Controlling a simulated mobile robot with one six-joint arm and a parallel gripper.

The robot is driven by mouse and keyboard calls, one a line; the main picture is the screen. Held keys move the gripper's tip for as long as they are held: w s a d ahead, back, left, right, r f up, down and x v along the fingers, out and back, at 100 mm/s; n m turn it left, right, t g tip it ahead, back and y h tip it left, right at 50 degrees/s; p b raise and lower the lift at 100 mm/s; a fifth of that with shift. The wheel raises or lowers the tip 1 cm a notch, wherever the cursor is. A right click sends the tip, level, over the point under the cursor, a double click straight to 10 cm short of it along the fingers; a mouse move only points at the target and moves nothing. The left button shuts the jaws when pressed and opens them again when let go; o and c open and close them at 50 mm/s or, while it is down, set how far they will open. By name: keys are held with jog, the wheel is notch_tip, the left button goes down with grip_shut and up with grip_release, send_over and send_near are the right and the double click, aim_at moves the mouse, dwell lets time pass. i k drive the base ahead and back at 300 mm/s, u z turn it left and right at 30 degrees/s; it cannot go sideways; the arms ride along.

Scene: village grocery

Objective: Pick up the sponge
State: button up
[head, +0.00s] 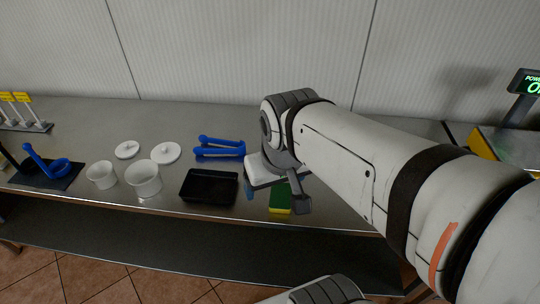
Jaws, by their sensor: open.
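The sponge (280,198), green with a yellow edge, lies on the metal counter near its front edge in the head view. My gripper (295,192) points down over the sponge's right side. One dark finger shows at the sponge's right edge and hides part of it; the other finger is not clear. The gripper is open and holds nothing that I can see. I cannot tell whether the finger touches the sponge.
A black tray (208,198) stands just left of the sponge. Further left are white cups (143,187), white lids (166,152) and blue tongs (219,146). A scale display (526,82) stands at the right. The counter's front edge (200,213) is close.

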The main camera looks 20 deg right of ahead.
aim_at(279, 201)
jog(key=z, duration=1.25)
jog(key=k, duration=1.05)
jog(key=u, duration=0.8)
jog(key=i, duration=1)
jog(key=u, duration=0.05)
